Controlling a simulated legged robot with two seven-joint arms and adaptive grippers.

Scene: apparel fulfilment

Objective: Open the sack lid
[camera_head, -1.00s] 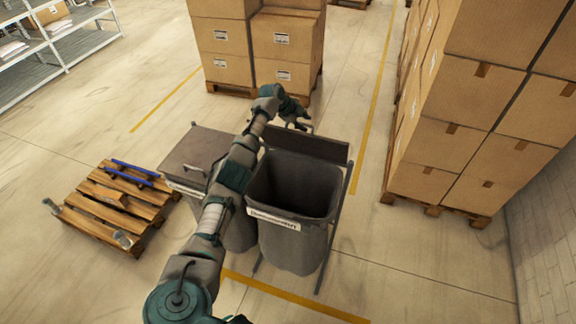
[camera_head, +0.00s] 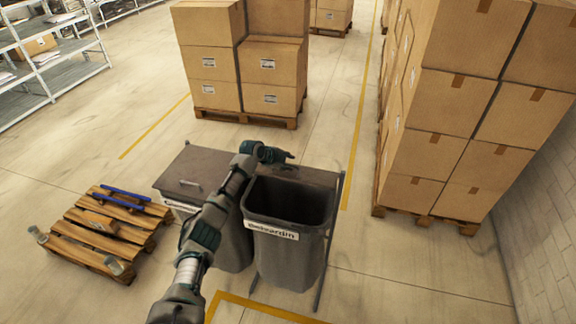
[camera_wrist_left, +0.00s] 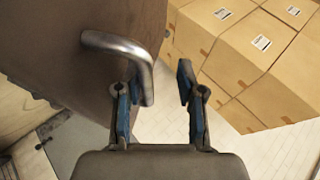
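Two grey sacks stand side by side in a metal frame in the head view. The right sack (camera_head: 290,262) is open at the top, with its brown lid (camera_head: 318,177) raised behind the mouth. The left sack (camera_head: 237,250) is covered by its lid (camera_head: 212,165), which has a handle on top. My left gripper (camera_head: 290,156) is at the raised lid of the right sack. In the left wrist view, the gripper (camera_wrist_left: 160,80) is open. A bent metal handle (camera_wrist_left: 118,45) on a brown lid (camera_wrist_left: 60,60) ends beside its left finger, not clamped. My right gripper is not in view.
A wooden pallet (camera_head: 92,240) with blue bars and small items lies to the left. Stacked cartons (camera_head: 270,75) stand behind the sacks, and a tall carton stack (camera_head: 440,145) stands to the right. A shelf (camera_head: 45,70) is at the far left.

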